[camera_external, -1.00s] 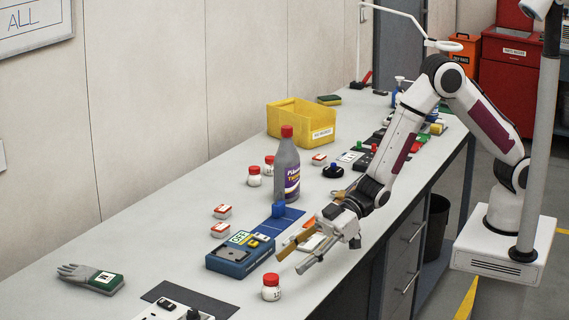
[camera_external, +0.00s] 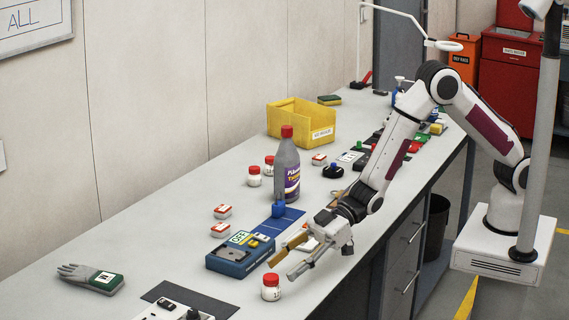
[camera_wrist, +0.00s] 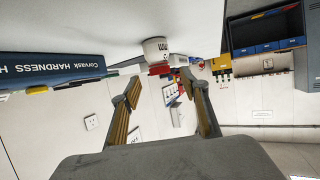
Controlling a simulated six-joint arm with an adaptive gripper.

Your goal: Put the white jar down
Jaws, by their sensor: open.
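A white jar (camera_external: 271,293) with a red lid stands upright on the bench near its front edge, at the lower middle of the external view. My gripper (camera_external: 281,270) is open and empty, low over the bench just behind the jar, with its fingers pointing toward it. In the wrist view the jar (camera_wrist: 156,48) looks upside down and lies ahead, roughly between the two spread fingers of the gripper (camera_wrist: 161,85). I cannot tell exactly how wide the gap to the jar is.
A blue hardness tester (camera_external: 228,262) stands left of my gripper, also close in the wrist view (camera_wrist: 50,76). Two similar red-lidded jars (camera_external: 254,180) and a grey bottle (camera_external: 286,170) stand farther back. A glove (camera_external: 92,279) lies left. Bare bench surrounds the jar.

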